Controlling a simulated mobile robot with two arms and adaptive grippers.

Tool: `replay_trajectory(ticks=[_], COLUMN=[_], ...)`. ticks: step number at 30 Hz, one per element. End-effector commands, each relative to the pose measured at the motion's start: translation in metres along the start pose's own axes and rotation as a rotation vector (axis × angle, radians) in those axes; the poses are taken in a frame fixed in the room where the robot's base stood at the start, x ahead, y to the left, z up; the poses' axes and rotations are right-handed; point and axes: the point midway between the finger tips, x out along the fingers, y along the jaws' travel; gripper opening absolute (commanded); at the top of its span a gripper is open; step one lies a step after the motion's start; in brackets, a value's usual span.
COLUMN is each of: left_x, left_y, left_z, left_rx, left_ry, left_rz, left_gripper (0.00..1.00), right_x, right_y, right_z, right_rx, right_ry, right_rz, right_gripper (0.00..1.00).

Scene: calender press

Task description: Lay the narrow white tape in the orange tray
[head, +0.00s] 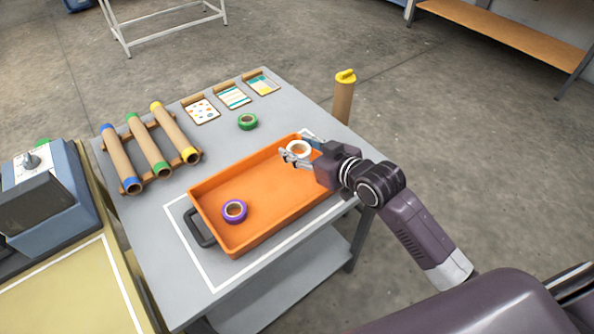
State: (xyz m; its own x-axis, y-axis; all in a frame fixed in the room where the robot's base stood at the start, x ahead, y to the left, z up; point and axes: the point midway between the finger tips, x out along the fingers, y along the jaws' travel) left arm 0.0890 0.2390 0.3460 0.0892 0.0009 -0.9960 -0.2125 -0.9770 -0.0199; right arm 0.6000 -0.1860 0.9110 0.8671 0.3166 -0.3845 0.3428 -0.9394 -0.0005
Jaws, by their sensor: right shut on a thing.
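The orange tray (225,196) sits on the grey table inside a white outline. A white tape roll (300,148) is at the tray's far right end. My right gripper (290,158) is shut on the white tape there, over the tray. I cannot tell whether the tape touches the tray floor. A purple tape roll (234,211) lies in the near left part of the tray. My left gripper is not in view.
A green tape roll (247,122) lies on the table behind the tray. Three cardboard tubes (149,152) with coloured ends rest on a rack at left. Several cards (234,97) stand at the back. An upright tube with a yellow cap (344,95) is at the right edge.

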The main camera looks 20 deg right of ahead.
Motion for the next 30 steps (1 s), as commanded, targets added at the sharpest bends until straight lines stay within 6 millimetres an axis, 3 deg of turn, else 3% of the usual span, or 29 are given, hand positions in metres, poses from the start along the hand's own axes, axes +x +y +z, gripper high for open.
replay_trajectory(ticks=[3,17,29,30], left_x=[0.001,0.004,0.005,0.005], left_y=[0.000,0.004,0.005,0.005], left_z=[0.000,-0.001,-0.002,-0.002], left_rx=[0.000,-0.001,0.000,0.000], left_ry=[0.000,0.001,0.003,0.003], left_rz=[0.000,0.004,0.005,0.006], left_gripper=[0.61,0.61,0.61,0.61], right_x=[0.009,0.030,0.032,0.032], right_y=[0.000,0.001,0.000,0.000], right_z=[0.023,0.072,0.077,0.077], right_rx=[0.002,0.001,-0.001,-0.001], right_ry=[-0.002,-0.001,0.001,0.001], right_rz=[0.000,0.000,0.000,0.000], right_gripper=[0.23,0.23,0.23,0.47])
